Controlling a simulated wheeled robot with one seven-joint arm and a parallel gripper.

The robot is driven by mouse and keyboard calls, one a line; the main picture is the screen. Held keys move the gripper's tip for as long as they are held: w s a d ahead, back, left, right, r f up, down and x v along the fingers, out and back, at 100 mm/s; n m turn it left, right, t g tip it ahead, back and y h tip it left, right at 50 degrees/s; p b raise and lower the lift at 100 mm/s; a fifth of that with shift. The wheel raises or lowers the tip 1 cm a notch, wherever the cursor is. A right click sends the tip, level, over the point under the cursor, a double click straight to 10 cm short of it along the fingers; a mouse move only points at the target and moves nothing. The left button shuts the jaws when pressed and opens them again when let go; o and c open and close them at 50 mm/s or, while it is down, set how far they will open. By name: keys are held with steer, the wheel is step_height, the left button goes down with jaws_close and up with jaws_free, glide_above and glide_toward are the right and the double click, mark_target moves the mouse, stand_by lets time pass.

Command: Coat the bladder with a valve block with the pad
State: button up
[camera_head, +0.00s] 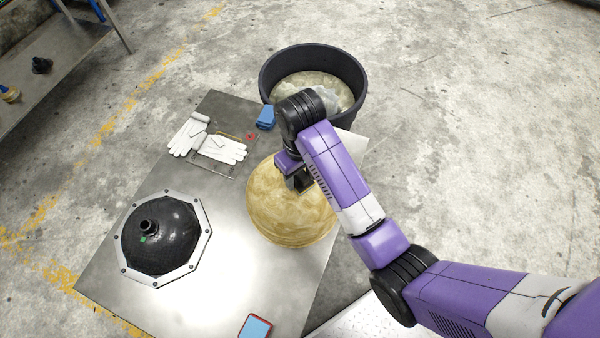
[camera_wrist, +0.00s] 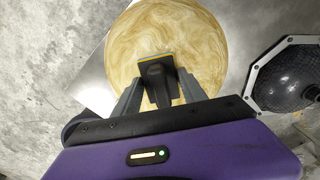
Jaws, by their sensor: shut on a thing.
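The black dome (camera_head: 160,240) with a short black stub and a small green mark sits in a pale octagonal bolted frame at the table's left; it looks like the bladder with the valve block. Part of it shows at the right of the wrist view (camera_wrist: 285,80). My gripper (camera_head: 299,182) is over the round, swirled yellow-brown thing (camera_head: 275,215). In the wrist view my gripper (camera_wrist: 157,92) is shut on the pad (camera_wrist: 156,75), a dark block with a thin yellow and blue edge. The pad lies in front of the yellow-brown surface (camera_wrist: 190,40); I cannot tell whether they touch.
A black tub (camera_head: 355,75) with pale contents stands behind the metal table (camera_head: 205,280). White gloves (camera_head: 215,145), a blue item (camera_head: 266,117) and a red-edged blue item (camera_head: 255,327) lie on the table. A bench (camera_head: 60,50) is at the far left. Bare metal lies between dome and yellow-brown thing.

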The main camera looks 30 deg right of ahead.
steer(key=shift+w+a+r, duration=0.1)
steer(key=shift+w+a, duration=0.45)
steer(key=shift+w, duration=0.2)
steer(key=shift+w+a, duration=0.65)
steer(key=shift+w, duration=0.2)
steer(key=shift+s+d, duration=0.6)
steer(key=shift+s, duration=0.25)
steer(key=shift+s+d, duration=0.6)
steer(key=shift+s, duration=0.2)
steer(key=o, duration=0.8)
steer(key=c, duration=0.8)
